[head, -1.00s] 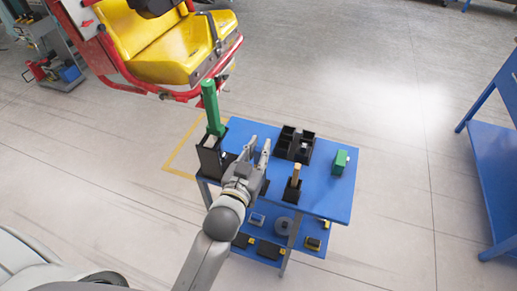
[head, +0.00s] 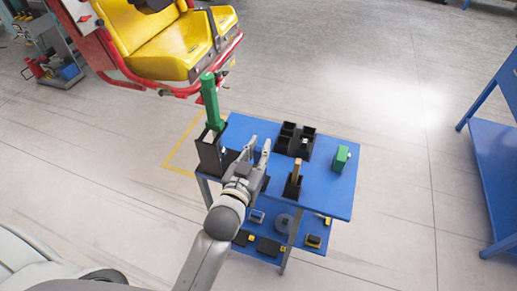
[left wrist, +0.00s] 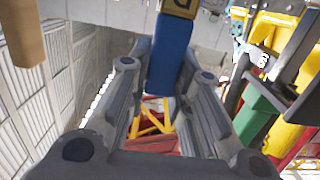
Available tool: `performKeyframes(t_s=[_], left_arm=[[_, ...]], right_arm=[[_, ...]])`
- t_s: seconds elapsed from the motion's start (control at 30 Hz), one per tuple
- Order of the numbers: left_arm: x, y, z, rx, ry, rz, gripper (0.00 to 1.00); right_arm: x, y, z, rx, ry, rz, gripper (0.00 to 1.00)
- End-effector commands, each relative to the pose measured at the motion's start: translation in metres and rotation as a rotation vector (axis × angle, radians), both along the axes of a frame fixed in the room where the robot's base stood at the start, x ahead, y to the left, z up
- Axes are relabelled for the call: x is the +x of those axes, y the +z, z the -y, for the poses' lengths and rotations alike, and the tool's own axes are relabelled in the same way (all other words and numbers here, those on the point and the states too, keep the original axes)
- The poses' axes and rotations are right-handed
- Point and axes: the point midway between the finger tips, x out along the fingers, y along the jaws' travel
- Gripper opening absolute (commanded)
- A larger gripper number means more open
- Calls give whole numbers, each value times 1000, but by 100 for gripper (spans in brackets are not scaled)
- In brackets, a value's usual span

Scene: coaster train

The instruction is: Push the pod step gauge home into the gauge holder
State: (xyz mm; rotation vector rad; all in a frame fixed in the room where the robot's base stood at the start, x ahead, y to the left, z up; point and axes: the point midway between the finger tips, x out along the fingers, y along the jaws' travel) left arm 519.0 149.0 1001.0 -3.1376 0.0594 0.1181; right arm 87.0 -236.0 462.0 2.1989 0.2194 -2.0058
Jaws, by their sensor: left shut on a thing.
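My left gripper (head: 260,146) is over the front of the blue table, its fingers on both sides of a blue upright handle (left wrist: 170,55). In the left wrist view the handle fills the gap between the fingers, and its yellowish end (left wrist: 180,7) carries a dark mark. A tall green handle (head: 210,100) stands upright, with a pale part below it, in a black holder (head: 209,158) at the table's left edge. It also shows in the left wrist view (left wrist: 255,115), apart from my fingers. Which piece is the pod step gauge I cannot tell. My right gripper is out of view.
A black stand (head: 291,189) with a wooden handle (head: 297,168) is right of my gripper. A black divided tray (head: 290,140) and a green block (head: 340,158) stand on the blue table (head: 325,195). The yellow and red ride seat (head: 180,62) overhangs behind the green handle.

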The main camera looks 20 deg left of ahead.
Motion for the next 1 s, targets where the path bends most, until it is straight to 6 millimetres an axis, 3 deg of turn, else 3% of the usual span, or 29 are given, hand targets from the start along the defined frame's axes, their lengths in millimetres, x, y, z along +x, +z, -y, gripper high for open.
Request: performKeyframes(t_s=[0.27, 0.3, 0.47, 0.7, 1.0], left_arm=[[0, -6, 0, 0, 0, 1, 0], [0, -5, 0, 0, 0, 2, 23], [0, -5, 0, 0, 0, 1, 43], [0, -5, 0, 0, 0, 0, 45], [0, -6, 0, 0, 0, -1, 81]], right_arm=[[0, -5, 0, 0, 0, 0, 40], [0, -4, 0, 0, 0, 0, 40], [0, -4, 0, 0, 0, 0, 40], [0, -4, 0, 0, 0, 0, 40], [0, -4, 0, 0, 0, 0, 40]])
